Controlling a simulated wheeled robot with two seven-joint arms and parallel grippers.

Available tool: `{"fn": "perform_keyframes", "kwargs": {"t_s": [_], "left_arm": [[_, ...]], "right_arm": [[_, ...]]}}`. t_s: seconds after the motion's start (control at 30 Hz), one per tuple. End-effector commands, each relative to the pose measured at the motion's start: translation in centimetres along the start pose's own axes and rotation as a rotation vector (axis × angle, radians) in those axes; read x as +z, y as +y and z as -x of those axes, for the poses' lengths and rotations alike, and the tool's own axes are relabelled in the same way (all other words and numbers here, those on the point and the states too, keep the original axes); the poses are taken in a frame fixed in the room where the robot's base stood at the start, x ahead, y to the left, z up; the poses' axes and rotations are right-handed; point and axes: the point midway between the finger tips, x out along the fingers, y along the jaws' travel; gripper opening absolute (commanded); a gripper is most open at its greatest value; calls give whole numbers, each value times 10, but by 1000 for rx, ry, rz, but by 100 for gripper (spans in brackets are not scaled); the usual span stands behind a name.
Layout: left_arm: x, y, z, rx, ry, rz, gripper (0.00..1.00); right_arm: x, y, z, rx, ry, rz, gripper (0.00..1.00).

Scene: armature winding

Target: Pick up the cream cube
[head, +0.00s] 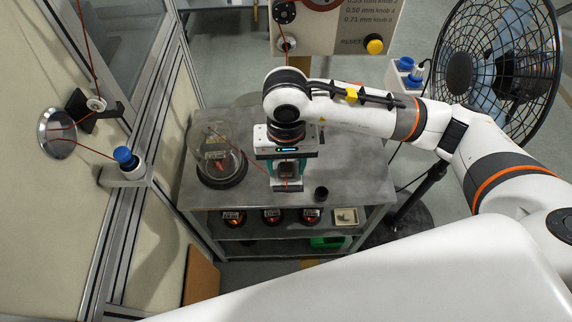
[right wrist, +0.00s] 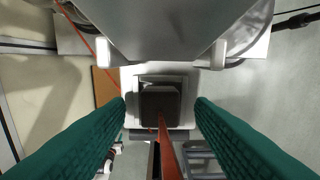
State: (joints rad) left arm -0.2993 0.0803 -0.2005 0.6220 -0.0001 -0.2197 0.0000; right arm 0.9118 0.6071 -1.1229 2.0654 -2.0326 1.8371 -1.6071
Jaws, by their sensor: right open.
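My right gripper (head: 288,174) hangs over the front part of the grey metal table, pointing down. In the right wrist view its teal fingers (right wrist: 160,112) are spread apart, one on each side of a dark square block on a pale square base (right wrist: 188,84). I cannot tell whether the fingers touch it. A small cream square piece (head: 346,215) lies on the shelf below the tabletop, at its right end; I cannot tell whether it is a cube. No other cream cube stands out. My left gripper is not in view.
A glass dome on a dark base (head: 221,171) stands at the table's left. Several copper spools (head: 272,216) sit on the shelf. A large fan (head: 497,60) stands at the right. Orange wire runs from the left panel.

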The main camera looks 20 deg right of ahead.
Motion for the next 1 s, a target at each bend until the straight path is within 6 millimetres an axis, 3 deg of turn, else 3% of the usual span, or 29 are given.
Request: {"fn": "perform_keyframes", "kwargs": {"t_s": [0.07, 0.3, 0.37, 0.77, 1.0], "left_arm": [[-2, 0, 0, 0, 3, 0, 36], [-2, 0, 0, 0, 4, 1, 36], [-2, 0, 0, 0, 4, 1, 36], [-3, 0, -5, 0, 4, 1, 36], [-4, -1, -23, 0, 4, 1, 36]], "right_arm": [[0, 0, 0, 0, 0, 0, 47], [0, 0, 0, 0, 0, -1, 8], [0, 0, 0, 0, 0, -1, 1], [1, 1, 7, 3, -3, -2, 1], [1, 1, 52, 4, -8, 0, 1]]}}
